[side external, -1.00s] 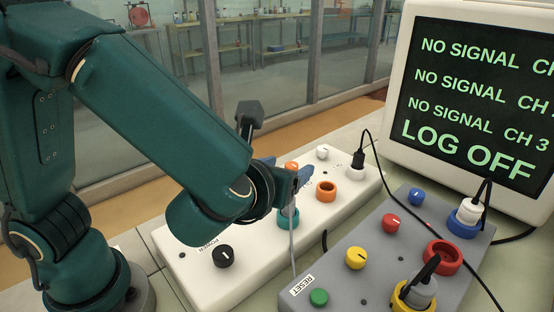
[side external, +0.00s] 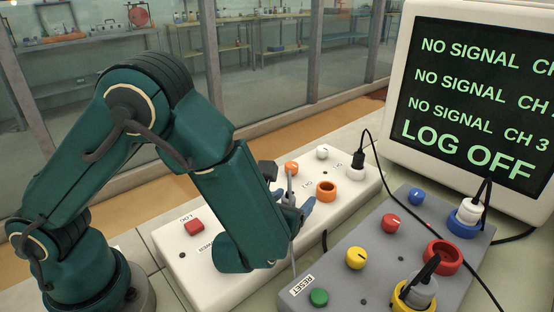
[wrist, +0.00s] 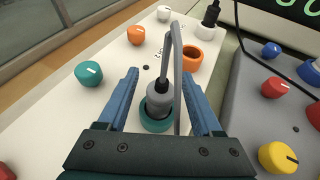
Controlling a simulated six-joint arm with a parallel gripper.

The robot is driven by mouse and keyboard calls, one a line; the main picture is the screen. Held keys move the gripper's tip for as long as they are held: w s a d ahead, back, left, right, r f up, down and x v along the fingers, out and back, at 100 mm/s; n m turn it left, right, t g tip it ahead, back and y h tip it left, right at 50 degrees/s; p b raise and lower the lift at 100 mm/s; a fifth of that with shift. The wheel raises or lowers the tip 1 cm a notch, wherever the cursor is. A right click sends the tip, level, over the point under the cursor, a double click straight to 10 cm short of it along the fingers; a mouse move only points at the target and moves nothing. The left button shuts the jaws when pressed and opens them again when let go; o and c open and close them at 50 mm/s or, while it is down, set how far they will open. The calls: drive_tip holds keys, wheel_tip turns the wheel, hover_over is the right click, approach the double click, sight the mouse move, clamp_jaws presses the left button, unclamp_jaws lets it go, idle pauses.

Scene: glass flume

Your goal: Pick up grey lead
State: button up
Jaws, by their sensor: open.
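In the wrist view the grey lead (wrist: 160,97) stands upright with its plug in a teal socket (wrist: 157,120). Its grey cable loops up from the top of the plug and back down on the right. My gripper (wrist: 161,80) is open, with one blue finger to each side of the lead; I cannot tell whether either touches it. In the side external view my gripper (side external: 294,205) is low over the white box, and my arm hides most of the lead's plug and the teal socket. Part of the grey cable (side external: 290,185) shows above the fingers.
The white box (side external: 345,205) has an empty orange socket (side external: 326,191), several knobs and a black plug (side external: 358,158) at its far end. The grey box (side external: 385,265) to the right carries another grey plug (side external: 421,290) in a yellow socket. A monitor (side external: 475,90) stands behind.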

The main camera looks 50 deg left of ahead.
drive_tip(key=shift+w+a+f, duration=0.1)
drive_tip(key=shift+w+a, duration=0.05)
drive_tip(key=shift+w, duration=0.1)
clamp_jaws()
